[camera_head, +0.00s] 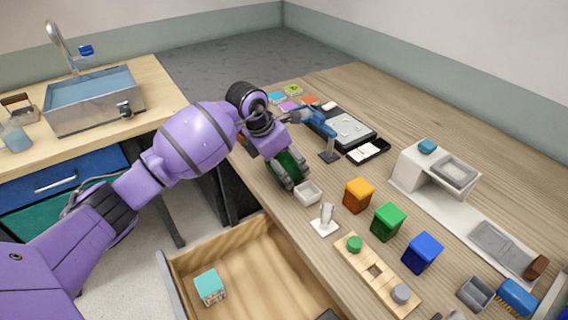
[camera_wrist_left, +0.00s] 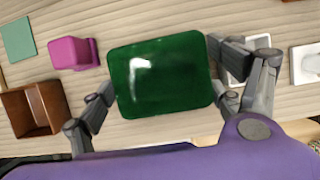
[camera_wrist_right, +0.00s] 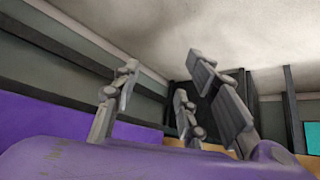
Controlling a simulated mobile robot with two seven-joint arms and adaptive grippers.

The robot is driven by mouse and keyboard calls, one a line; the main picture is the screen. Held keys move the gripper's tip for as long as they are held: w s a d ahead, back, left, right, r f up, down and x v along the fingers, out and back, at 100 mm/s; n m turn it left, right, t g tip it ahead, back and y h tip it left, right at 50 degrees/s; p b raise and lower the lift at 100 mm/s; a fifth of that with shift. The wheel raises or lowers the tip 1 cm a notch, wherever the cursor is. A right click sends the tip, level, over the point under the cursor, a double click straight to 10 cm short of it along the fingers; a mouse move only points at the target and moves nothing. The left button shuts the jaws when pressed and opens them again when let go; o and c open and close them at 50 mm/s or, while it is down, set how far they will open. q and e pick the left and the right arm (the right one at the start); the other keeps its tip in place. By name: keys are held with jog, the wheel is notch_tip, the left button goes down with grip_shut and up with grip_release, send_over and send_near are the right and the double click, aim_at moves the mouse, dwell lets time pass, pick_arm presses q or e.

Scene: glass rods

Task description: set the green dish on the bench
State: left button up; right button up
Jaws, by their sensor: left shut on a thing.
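The green dish (camera_head: 290,170) is held by my left gripper (camera_head: 284,160) near the bench's left edge, just behind a small white dish. In the left wrist view the green dish (camera_wrist_left: 160,75) shows its flat, glossy face between the fingers of my left gripper (camera_wrist_left: 158,82), which is shut on it. I cannot tell whether it touches the bench (camera_head: 345,85). My right gripper shows only in its own wrist view (camera_wrist_right: 165,75); its fingers are apart with nothing between them.
The small white dish (camera_head: 308,194) and a white stand (camera_head: 325,220) are close by. Orange (camera_head: 358,195), green (camera_head: 388,221) and blue (camera_head: 422,253) blocks stand to the right. A brown box (camera_wrist_left: 32,108) and a pink object (camera_wrist_left: 72,53) are near the dish. An open drawer (camera_head: 250,270) lies below.

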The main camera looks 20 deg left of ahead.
pick_arm(q)
jog(key=shift+f, duration=0.1)
jog(key=o, duration=1)
jog(key=v, duration=1.2)
jog(key=shift+s, duration=0.1)
